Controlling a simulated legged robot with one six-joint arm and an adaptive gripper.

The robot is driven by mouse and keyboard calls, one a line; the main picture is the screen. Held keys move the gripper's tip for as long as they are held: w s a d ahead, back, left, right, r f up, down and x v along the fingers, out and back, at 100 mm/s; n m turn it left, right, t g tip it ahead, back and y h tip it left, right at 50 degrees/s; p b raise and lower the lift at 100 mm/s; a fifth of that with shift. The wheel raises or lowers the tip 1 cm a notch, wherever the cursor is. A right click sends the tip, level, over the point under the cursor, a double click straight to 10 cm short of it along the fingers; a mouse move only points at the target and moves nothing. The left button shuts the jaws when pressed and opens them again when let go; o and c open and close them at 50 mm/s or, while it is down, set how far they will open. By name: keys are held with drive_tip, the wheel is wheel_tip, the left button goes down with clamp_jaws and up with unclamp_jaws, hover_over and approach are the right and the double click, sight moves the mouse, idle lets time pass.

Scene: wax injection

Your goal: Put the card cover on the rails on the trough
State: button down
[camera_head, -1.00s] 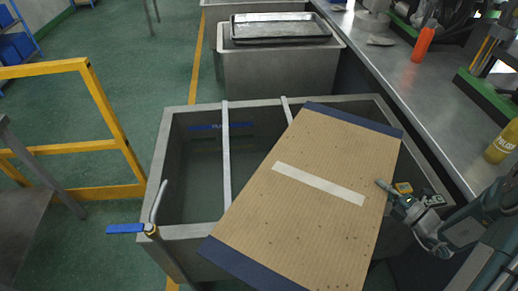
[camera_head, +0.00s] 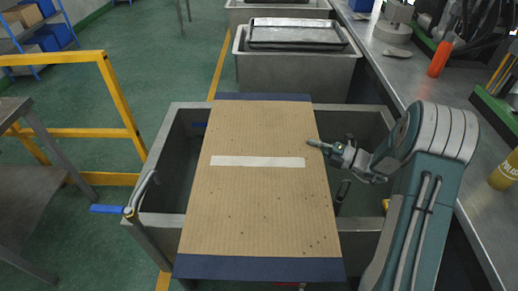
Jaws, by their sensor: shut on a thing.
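The brown card cover (camera_head: 260,205) has dark blue end strips and a white band across its middle. It lies over the middle of the grey trough (camera_head: 158,178), with its length running from near to far and its ends reaching the trough's near and far edges. My gripper (camera_head: 318,146) is shut on the card's right edge, near the upper part. The rails are hidden under the card, so I cannot tell whether it rests on them. Open trough shows on both sides of the card.
A yellow railing (camera_head: 122,95) is to the left. A metal bench (camera_head: 420,85) with an orange bottle (camera_head: 440,57) runs along the right. Another trough with a dark tray (camera_head: 297,34) stands behind.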

drive_tip(key=w+f, duration=1.3)
drive_tip(key=shift+w+d, duration=0.3)
drive_tip(key=shift+w, duration=0.1)
drive_tip(key=shift+f, duration=0.1)
drive_tip(key=c, duration=0.8)
unclamp_jaws()
